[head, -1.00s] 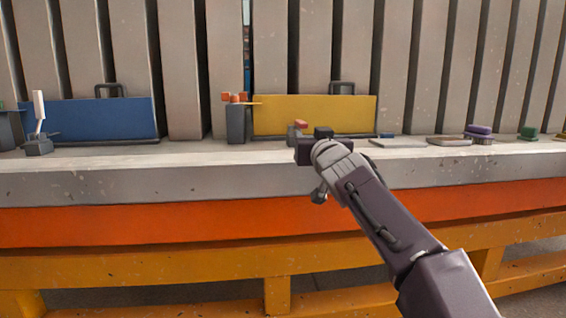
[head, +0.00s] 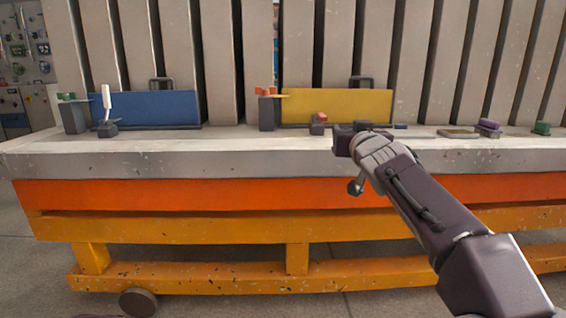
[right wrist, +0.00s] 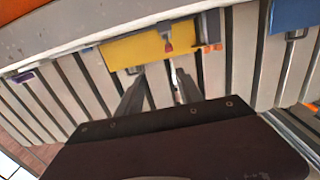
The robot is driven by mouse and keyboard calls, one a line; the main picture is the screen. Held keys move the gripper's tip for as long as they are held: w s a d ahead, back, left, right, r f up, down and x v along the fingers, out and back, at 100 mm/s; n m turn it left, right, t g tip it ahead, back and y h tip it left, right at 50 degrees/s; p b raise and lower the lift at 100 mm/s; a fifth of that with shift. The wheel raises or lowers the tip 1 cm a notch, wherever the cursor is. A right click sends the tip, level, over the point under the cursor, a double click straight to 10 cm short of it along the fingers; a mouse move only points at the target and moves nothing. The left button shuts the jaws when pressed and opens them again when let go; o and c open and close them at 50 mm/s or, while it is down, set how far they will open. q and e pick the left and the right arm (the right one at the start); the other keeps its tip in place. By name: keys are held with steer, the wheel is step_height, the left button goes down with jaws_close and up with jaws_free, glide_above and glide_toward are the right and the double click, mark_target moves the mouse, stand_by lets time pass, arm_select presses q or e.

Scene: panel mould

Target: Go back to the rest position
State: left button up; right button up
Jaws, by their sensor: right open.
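My right arm reaches in from the lower right of the head view. Its gripper (head: 352,136) shows in front of the bench's top edge, its fingers hard to make out there. In the right wrist view the gripper (right wrist: 159,72) has its two dark fingers spread apart with nothing between them. The yellow panel (right wrist: 145,47) lies beyond the fingertips in that view. My left gripper is not in view.
The bench (head: 240,163) has a speckled grey top and an orange frame. On it stand a blue panel (head: 158,108), a yellow panel (head: 335,105), a white-handled lever (head: 106,103) and a purple item (head: 488,126). Open floor (head: 30,270) shows at the lower left.

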steer(key=s+d+f+g+p, duration=0.1)
steer(key=s+f+g+p, duration=0.2)
steer(key=f, duration=0.4)
steer(key=s+d+f+m+g+p, duration=0.1)
steer(key=s+f+g+p, duration=0.25)
steer(key=f, duration=0.25)
steer(key=s+d+f+g+p, duration=0.1)
steer(key=s+f+g+p, duration=0.2)
steer(key=f, duration=0.4)
steer(key=s+f+g+p, duration=0.1)
steer(key=s+f+g, duration=0.2)
steer(key=s+f, duration=0.65)
steer(key=s+f+g+p, duration=0.1)
steer(key=s+f+g, duration=0.4)
steer(key=s, duration=0.8)
step_height(320, 180, up, 36)
steer(key=s+a+n+p, duration=0.1)
steer(key=p, duration=3.7)
steer(key=shift+r+t, duration=0.15)
steer(key=shift+t, duration=0.3)
